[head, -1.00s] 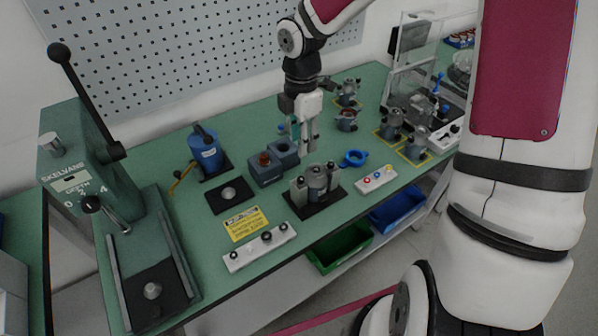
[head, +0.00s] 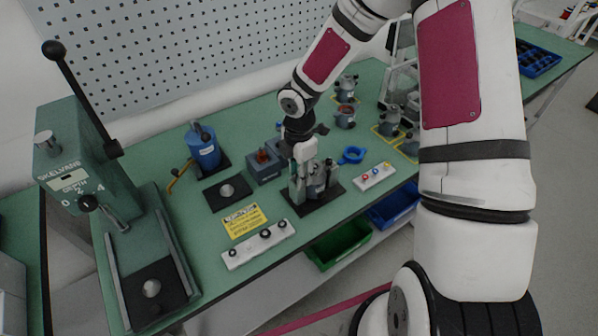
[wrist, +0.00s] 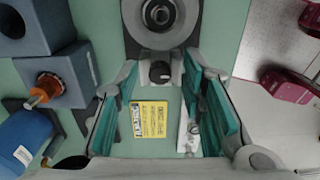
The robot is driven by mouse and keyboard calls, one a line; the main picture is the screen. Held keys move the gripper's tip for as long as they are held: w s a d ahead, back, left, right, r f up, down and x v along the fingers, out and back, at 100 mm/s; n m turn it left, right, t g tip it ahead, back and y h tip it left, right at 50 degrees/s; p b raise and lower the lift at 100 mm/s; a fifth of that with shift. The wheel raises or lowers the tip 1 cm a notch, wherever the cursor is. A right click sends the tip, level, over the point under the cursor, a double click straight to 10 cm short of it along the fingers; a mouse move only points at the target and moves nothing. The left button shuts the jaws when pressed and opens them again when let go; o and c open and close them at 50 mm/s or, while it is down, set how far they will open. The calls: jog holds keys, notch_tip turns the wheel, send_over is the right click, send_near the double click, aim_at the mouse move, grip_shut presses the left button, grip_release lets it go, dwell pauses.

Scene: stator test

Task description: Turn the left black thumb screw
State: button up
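The left black thumb screw (wrist: 160,72) shows in the wrist view as a small dark knob with a white mark, on a grey block beside the round stator housing (wrist: 160,14). My gripper (wrist: 160,80) is open, its two teal-padded fingers wide apart on either side of the screw, with no visible contact. In the head view, my gripper (head: 302,192) is over the left side of the stator fixture (head: 321,186) on its black plate. There it hides the left screw and part of the housing.
A yellow label (head: 244,222) and a white strip with black knobs (head: 259,245) lie at front left. A blue ring (head: 352,155) and a button strip (head: 375,176) lie to the right.

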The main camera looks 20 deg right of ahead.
grip_shut()
jog(key=shift+m, duration=0.4)
jog(key=m, duration=0.4)
jog(key=shift+m, duration=0.3)
jog(key=m, duration=0.4)
jog(key=shift+m, duration=0.4)
grip_release()
